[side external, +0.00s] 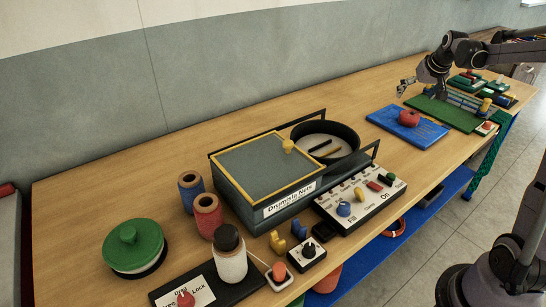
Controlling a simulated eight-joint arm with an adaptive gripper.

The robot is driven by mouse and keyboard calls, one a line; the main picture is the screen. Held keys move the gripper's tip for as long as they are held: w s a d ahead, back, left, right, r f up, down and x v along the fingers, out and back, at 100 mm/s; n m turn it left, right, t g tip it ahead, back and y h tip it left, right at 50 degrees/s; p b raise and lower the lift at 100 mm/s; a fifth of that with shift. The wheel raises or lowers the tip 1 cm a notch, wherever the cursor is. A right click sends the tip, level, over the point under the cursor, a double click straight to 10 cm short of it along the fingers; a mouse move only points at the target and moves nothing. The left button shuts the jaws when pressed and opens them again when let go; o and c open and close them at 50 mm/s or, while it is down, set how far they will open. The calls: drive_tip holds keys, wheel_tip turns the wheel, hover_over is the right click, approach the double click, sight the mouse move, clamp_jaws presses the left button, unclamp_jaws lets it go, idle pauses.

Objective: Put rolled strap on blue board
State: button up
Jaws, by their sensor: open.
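The blue board (384,118) lies flat on the wooden table toward the far right. A small red rounded thing (408,118), which looks like the rolled strap, rests on the blue board near its middle. Its fine shape is too small to tell. My gripper (404,87) is open and empty, just behind and above the board's far edge, apart from the red thing. My arm reaches in from the upper right.
A green board (440,115) with a low blue rail stands right of the blue board. Nearer are a grey lidded box (265,170), a black round pan (325,138), a control panel (360,203), spools and a bottle (230,255). The table behind the blue board is clear.

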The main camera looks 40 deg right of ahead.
drive_tip(key=s+a+r+n+t+y, duration=0.1)
drive_tip(key=a+r+n, duration=0.1)
drive_tip(key=a, duration=0.9)
drive_tip(key=s+a+r+n, duration=0.1)
drive_tip(key=s+a, duration=0.1)
drive_tip(key=a, duration=1)
drive_tip(key=s+a+f+n+y, duration=0.1)
drive_tip(key=s+a+f+n, duration=0.1)
drive_tip(key=s+a, duration=0.3)
drive_tip(key=s+a+f+n+t+y, duration=0.1)
drive_tip(key=s+a+f+n, duration=0.1)
drive_tip(key=s+a, duration=0.4)
drive_tip(key=a+f, duration=0.1)
drive_tip(key=a, duration=0.4)
drive_tip(key=shift+a+y, duration=0.2)
drive_tip(key=shift+y, duration=0.1)
